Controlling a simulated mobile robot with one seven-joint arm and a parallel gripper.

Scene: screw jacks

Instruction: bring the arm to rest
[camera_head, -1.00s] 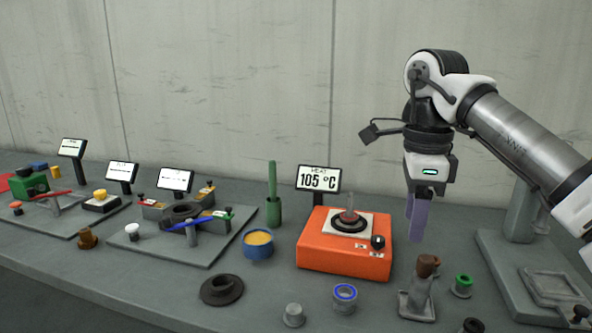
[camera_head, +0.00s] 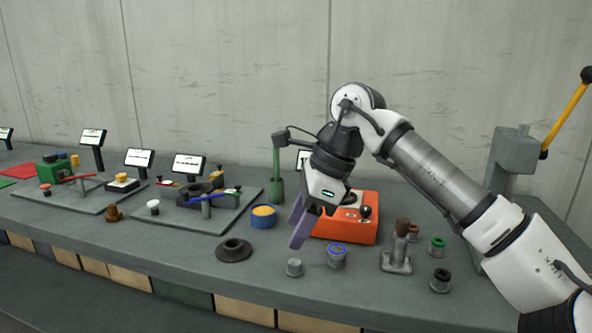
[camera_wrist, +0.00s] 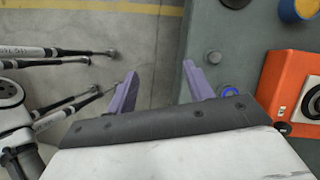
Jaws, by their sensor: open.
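My gripper (camera_head: 298,232) hangs tilted in front of the orange heater box (camera_head: 345,225), its purple fingers pointing down and left. In the wrist view the two fingers of my gripper (camera_wrist: 158,82) stand wide apart with nothing between them. Bare floor and the bench edge lie beyond the fingers. My arm reaches in from the right, bent at the elbow, and hides the heater's top left part and most of its display.
Near the bench's front edge stand a grey cup (camera_head: 294,267), a blue-ringed cup (camera_head: 337,257), a black flanged ring (camera_head: 234,250) and a grey stand (camera_head: 397,258). A blue pot (camera_head: 263,216) is left of the heater. A yellow-handled lever press (camera_head: 520,150) stands at right.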

